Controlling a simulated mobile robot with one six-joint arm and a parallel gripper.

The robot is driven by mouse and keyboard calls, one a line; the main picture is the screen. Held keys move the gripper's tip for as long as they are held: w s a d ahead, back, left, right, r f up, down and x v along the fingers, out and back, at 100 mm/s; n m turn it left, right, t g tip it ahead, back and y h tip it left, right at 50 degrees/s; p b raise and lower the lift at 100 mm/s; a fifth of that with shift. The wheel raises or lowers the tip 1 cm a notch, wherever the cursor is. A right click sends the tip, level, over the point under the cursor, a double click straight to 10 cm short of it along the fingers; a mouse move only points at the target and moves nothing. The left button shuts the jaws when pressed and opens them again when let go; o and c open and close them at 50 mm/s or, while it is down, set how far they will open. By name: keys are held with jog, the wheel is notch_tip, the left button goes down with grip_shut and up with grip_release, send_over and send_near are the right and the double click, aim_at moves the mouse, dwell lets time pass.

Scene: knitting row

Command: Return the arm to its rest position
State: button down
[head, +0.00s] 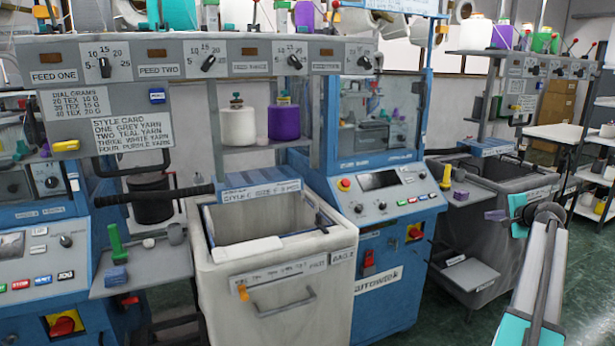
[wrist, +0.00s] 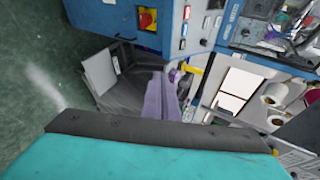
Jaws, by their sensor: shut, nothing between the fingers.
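My arm (head: 540,265) reaches up from the lower right of the head view, grey with teal parts. My gripper (head: 494,215) is at its far end, with purple fingers pointing left, in front of the grey bin at the right-hand machine. In the wrist view the purple fingers of my gripper (wrist: 174,76) are shut and empty. That view looks down past a teal and dark grey part of my arm at the bin and the blue machine.
A cream fabric bin (head: 275,290) stands at the middle machine (head: 380,200). The grey bin (head: 470,205) has a small shelf (head: 468,277) on its front. Shelving (head: 600,160) stands at the far right. Green floor (head: 440,325) is clear between the bins and my arm.

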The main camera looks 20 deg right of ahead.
jog(key=w+a+f+n+g+y, duration=0.3)
jog(key=a+f+n, duration=0.1)
jog(key=a+f, duration=1.4)
jog(key=w+a+f+n+g+y, duration=0.2)
jog(key=w+a+f+n+g, duration=0.15)
jog(key=a+f, duration=1.45)
jog(key=s+a+f+n+g, duration=0.2)
jog(key=s+a+f, duration=0.45)
jog(key=a, duration=0.35)
jog(key=s+a+f+n+g+y, duration=0.1)
jog(key=s+a+f+n+g, duration=0.1)
jog(key=s+a+f, duration=0.6)
jog(key=s+a+f+n+g, duration=0.2)
jog(key=s+a+f+n, duration=0.3)
jog(key=a, duration=0.6)
jog(key=s+a+f+n+g+h, duration=0.1)
jog(key=s+a+f+n+g, duration=0.1)
jog(key=s, duration=0.9)
jog(key=s+a+f+n+g+h, duration=0.1)
jog(key=s+a+f+n+g, duration=0.1)
jog(key=s+a, duration=0.5)
jog(key=s+f+g, duration=0.1)
jog(key=s+f, duration=0.1)
jog(key=s, duration=0.1)
jog(key=shift+s+f, duration=0.2)
jog(key=shift+s, duration=0.15)
jog(key=shift+a, duration=0.1)
